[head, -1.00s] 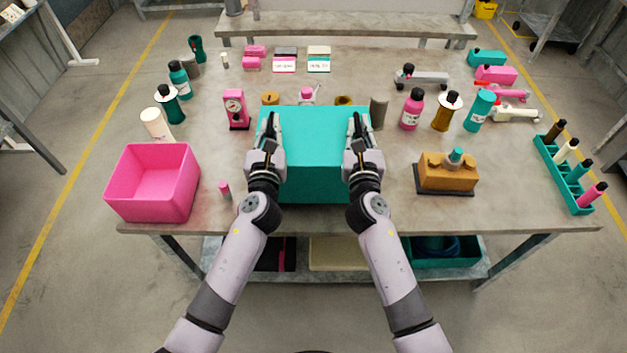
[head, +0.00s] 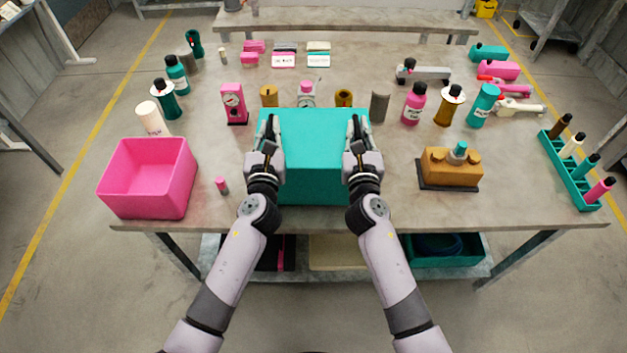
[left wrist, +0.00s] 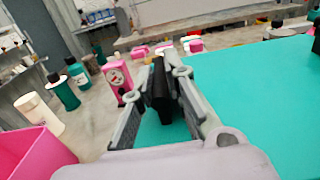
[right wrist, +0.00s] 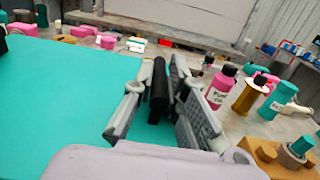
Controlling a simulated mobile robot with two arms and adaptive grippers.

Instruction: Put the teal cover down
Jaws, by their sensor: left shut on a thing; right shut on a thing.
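The teal cover (head: 314,150) is a large box shape held between my two grippers at the front middle of the table in the head view. My left gripper (head: 268,132) is shut on a black handle at its left side; the handle (left wrist: 161,92) shows between the fingers in the left wrist view. My right gripper (head: 355,132) is shut on the matching black handle (right wrist: 158,92) at its right side. The cover looks level. Its underside is hidden, so I cannot tell whether it touches the table.
A pink bin (head: 150,180) and a small pink cylinder (head: 221,185) are left of the cover. An orange pump block (head: 450,168) is to the right. Behind the cover stand small ochre parts (head: 269,95), a grey cylinder (head: 379,106) and a pink gauge (head: 234,103). Bare tabletop lies on both sides.

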